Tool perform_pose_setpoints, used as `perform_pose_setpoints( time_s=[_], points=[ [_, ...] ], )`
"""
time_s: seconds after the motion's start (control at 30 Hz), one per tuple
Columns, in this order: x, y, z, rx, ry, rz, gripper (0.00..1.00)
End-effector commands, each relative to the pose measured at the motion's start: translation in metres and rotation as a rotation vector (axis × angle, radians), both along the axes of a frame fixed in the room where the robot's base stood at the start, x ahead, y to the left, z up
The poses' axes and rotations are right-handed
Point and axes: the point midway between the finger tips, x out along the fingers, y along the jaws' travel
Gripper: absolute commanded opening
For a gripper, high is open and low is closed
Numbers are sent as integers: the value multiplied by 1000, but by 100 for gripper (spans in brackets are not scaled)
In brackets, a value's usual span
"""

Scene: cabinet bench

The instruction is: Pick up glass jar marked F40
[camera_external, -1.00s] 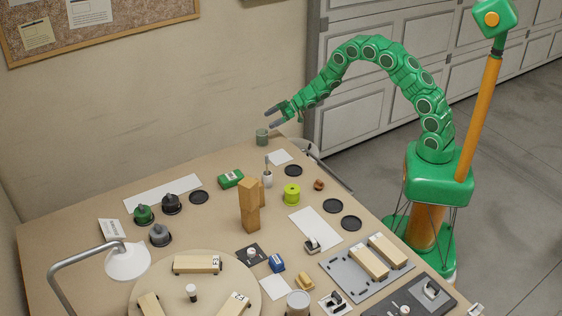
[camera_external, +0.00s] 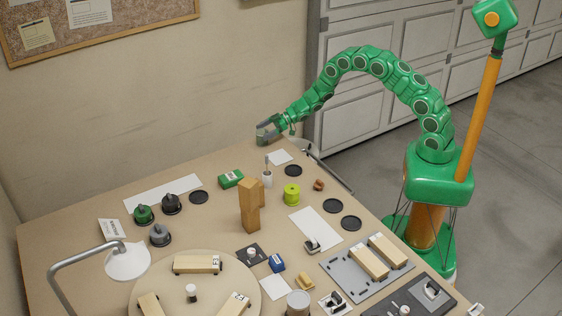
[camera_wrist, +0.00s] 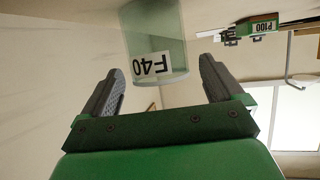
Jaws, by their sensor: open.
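The glass jar marked F40 (camera_wrist: 154,42) is greenish and see-through. Its label appears upside down in the wrist view. In the external view it stands at the table's far corner by the wall, mostly hidden behind my gripper (camera_external: 265,134). My gripper (camera_wrist: 158,82) is open in the wrist view, with one dark finger on each side. The jar lies ahead of and between the finger directions, with its labelled end near the fingertips. No contact between jar and fingers shows.
A green box marked P100 (camera_wrist: 257,27) also lies on the table (camera_external: 225,205) in the external view.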

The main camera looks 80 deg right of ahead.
Motion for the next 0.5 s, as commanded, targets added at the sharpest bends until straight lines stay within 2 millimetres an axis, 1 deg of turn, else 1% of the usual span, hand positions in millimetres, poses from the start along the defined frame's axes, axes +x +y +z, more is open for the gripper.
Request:
perform_pose_setpoints(
  time_s=[0.03,0.23,0.5],
  points=[
    [5,6,-3,2,0,3,94],
    [23,16,-9,0,-5,2,94],
    [25,17,-11,0,-4,0,94]
  ],
)
